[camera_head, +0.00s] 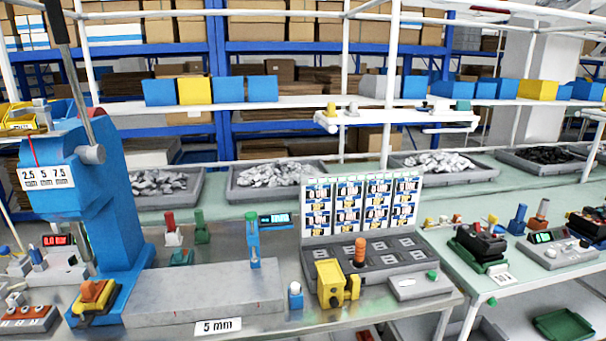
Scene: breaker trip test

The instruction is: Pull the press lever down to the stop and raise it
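A blue press (118,205) stands at the left of the near bench. Its press lever (80,90) is a grey rod rising from a round hub (91,154) on the press head. The lever points up and leans slightly left, and its black grip (57,20) reaches the top edge of the view. A white scale label (46,177) on the head reads 2.5, 5 and 7.5 mm, with a red pointer (33,152) above it. An orange and yellow part (95,296) sits on the blue base below the head. Neither of my grippers shows.
A grey block (205,292) with a 5 mm label lies right of the press. A dark tray (385,262) with a card board (361,203) and a yellow fixture (336,284) stand farther right. White frame posts (391,90) rise behind the bench.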

